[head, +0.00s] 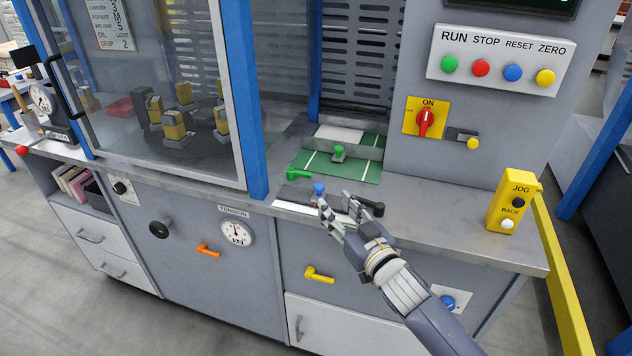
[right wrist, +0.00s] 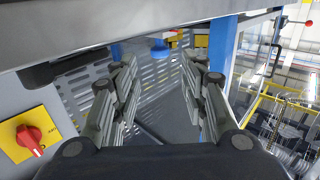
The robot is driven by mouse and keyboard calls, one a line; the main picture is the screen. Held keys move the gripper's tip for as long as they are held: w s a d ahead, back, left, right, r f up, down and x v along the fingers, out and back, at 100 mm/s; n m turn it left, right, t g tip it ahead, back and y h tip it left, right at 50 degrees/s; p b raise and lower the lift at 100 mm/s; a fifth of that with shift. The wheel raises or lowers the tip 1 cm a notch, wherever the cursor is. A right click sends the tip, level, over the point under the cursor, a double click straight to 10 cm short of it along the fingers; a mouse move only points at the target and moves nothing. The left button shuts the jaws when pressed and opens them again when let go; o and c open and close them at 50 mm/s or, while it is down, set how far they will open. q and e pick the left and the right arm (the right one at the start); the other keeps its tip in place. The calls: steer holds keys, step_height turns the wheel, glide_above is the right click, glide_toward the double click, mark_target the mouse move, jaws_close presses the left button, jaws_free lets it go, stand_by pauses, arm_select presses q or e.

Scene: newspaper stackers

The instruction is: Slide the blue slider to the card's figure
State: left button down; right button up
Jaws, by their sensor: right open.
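The blue slider (head: 319,188) is a small blue knob on a dark plate with a white strip (head: 296,207) along its front, on the grey counter. Any marks on the strip are too small to read. A white card (head: 110,24) hangs at the upper left; its print is only partly legible, with a 2 on its bottom line. My right gripper (head: 335,203) is open just in front and to the right of the slider, apart or touching I cannot tell. The right wrist view shows spread, empty fingers and a blue knob (right wrist: 160,47) beyond them. My left gripper is not in view.
A black-knobbed handle (head: 372,208) is right beside my right fingers. A green lever (head: 298,174) and a green knob (head: 338,152) are behind the slider. A yellow jog box (head: 513,200) stands at the right. The counter between is clear.

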mark_target(321, 188)
steer(key=x, duration=0.4)
steer(key=shift+s+r, duration=0.1)
steer(key=shift+r, duration=0.15)
steer(key=x, duration=0.3)
steer(key=shift+w+a+f, duration=0.15)
steer(key=shift+w, duration=0.2)
steer(key=shift+x, duration=0.85)
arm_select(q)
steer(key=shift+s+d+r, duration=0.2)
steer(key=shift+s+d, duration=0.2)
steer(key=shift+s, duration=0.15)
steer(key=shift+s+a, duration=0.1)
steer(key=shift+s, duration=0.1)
arm_select(e)
steer(key=shift+c, duration=0.2)
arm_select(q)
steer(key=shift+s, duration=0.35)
arm_select(e)
jaws_close()
